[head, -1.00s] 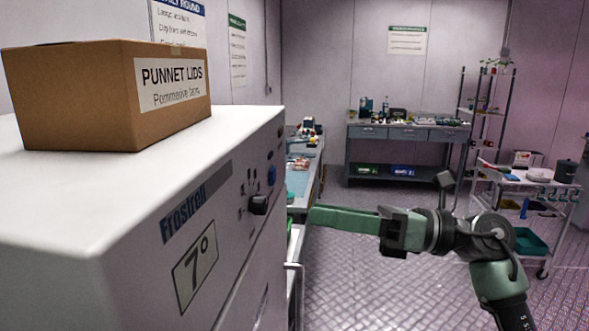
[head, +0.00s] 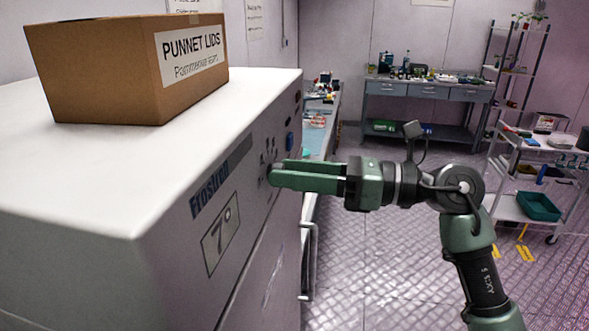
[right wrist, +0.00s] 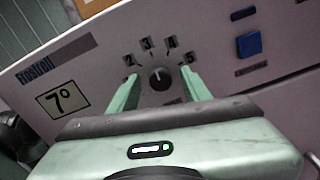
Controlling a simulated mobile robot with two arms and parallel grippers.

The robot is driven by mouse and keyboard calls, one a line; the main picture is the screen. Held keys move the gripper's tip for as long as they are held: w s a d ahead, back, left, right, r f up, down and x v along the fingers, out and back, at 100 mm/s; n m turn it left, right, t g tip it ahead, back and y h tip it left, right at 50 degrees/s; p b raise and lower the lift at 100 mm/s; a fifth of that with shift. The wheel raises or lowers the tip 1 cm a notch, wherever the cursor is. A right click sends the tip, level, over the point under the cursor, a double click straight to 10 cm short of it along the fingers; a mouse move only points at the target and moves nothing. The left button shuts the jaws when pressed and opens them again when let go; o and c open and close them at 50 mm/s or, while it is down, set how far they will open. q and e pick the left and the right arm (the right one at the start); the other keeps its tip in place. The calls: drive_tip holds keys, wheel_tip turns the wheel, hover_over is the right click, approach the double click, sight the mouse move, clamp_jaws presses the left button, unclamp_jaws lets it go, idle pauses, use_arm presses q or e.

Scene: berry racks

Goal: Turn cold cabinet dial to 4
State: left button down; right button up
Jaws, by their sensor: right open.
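The white cold cabinet (head: 165,215) stands at the left, with a "7°" label (head: 220,240) on its front panel. Its black dial (right wrist: 159,79) shows in the right wrist view, with the numbers 2, 3, 4 and 5 arced above it. A small light mark on the dial faces roughly upward, but its exact setting is too small to tell. My right gripper (head: 275,174) is open at the panel, and its green fingers hide the dial in the head view. In the right wrist view the fingers (right wrist: 160,76) stand either side of the dial, with gaps visible. My left gripper is out of view.
A blue button (right wrist: 249,44) sits right of the dial. A cardboard punnet-lids box (head: 130,75) stands on the cabinet top. A metal handle (head: 309,262) projects below the gripper. A workbench (head: 425,92) and a white cart (head: 510,208) stand farther back.

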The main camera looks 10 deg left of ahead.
drive_tip(key=c, duration=0.8)
clamp_jaws()
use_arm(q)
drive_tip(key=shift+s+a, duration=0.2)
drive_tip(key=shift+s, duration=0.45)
use_arm(e)
drive_tip(key=shift+m, duration=0.3)
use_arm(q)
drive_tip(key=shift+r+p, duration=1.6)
use_arm(e)
drive_tip(key=shift+w+m, duration=0.1)
drive_tip(key=shift+m, duration=3.4)
